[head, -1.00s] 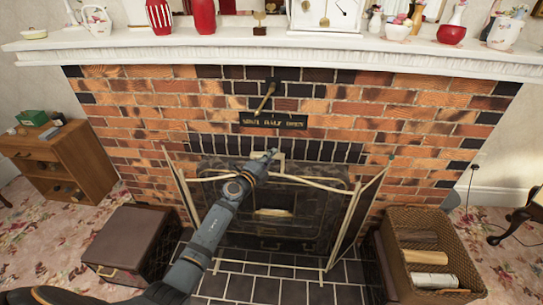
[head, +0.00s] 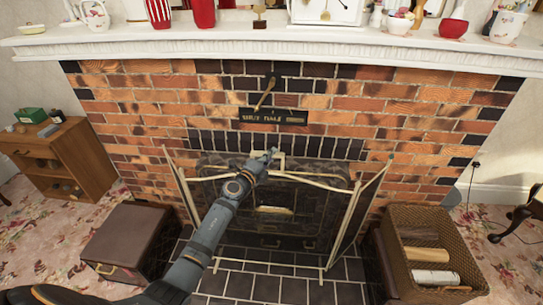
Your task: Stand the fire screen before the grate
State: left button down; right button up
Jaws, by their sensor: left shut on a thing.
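The fire screen (head: 308,209) is a folding mesh screen with pale brass-coloured edging and angled side panels. It stands upright on the dark tiled hearth, in front of the fireplace opening. The grate (head: 272,210) shows dimly through the mesh. My left gripper (head: 270,157) is at the top middle of the screen, shut on its handle (head: 281,160). My left forearm crosses in front of the screen's left part and hides some of it. My right gripper is not in view.
A brown box (head: 125,245) stands left of the hearth and a wicker basket with logs (head: 433,220) stands right. A white mantel (head: 200,44) with ornaments runs above. The tiled hearth (head: 265,285) is clear in front of the screen.

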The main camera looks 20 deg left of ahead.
pick_arm(q)
jog(key=shift+f+b, duration=1.25)
dwell(1.1)
dwell(0.5)
jog(key=c, duration=1.4)
grip_release()
jog(key=shift+s, duration=0.1)
jog(key=shift+o, duration=1.1)
jog(key=shift+f, duration=0.4)
jog(key=shift+o, duration=0.6)
jog(key=shift+r, duration=0.15)
